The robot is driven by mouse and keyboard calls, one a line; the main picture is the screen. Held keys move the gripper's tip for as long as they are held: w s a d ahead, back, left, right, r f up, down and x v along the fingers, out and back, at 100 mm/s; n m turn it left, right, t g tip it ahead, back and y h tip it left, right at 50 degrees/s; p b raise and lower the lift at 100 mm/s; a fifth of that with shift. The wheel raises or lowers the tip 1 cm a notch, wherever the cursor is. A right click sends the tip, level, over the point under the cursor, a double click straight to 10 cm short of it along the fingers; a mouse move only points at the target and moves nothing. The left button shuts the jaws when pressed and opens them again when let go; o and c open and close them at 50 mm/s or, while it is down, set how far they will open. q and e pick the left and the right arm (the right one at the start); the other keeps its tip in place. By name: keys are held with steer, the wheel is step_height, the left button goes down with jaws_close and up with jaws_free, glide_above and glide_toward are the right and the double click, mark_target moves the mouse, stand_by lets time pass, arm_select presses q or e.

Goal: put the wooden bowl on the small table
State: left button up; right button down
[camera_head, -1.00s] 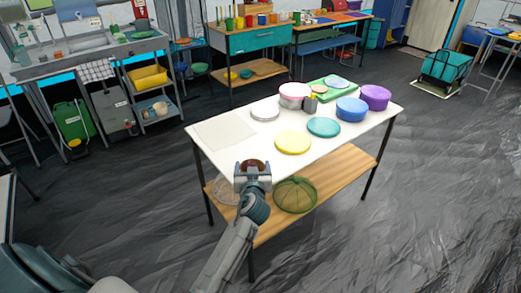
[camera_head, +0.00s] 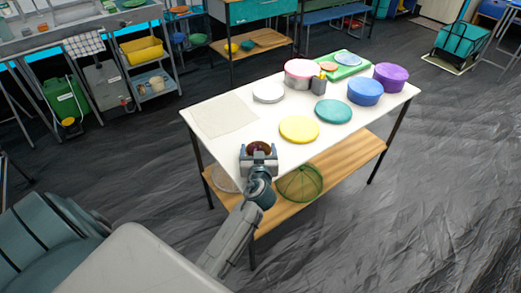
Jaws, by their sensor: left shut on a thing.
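The wooden bowl (camera_head: 259,147) is a small dark reddish-brown bowl, seen at the front edge of the white-topped table. My left gripper (camera_head: 258,155) is shut on it, and the fingers hide part of it. I cannot tell whether the bowl touches the table top or is held just above it. The small table (camera_head: 235,150) has a white top and a wooden lower shelf. My right gripper is not in view.
On the table are a beige mat (camera_head: 222,116), a white plate (camera_head: 268,92), a yellow plate (camera_head: 299,129), a teal plate (camera_head: 333,111), a pink-topped pot (camera_head: 301,73), a blue container (camera_head: 365,92) and a purple one (camera_head: 391,77). The front left top is clear.

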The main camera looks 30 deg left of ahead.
arm_select(q)
steer(key=shift+s+d+r, duration=0.1)
steer(key=shift+s, duration=0.1)
steer(key=o, duration=0.8)
steer(key=shift+o, duration=1.2)
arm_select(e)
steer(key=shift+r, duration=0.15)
arm_select(q)
steer(key=v, duration=0.4)
steer(key=shift+s+d, duration=0.1)
steer(key=b+v, duration=0.1)
steer(key=v, duration=0.5)
steer(key=shift+s+d, duration=0.1)
steer(key=shift+s, duration=0.05)
steer(key=shift+s+d+r, duration=0.15)
steer(key=shift+s+d, duration=0.2)
steer(key=shift+s, duration=0.25)
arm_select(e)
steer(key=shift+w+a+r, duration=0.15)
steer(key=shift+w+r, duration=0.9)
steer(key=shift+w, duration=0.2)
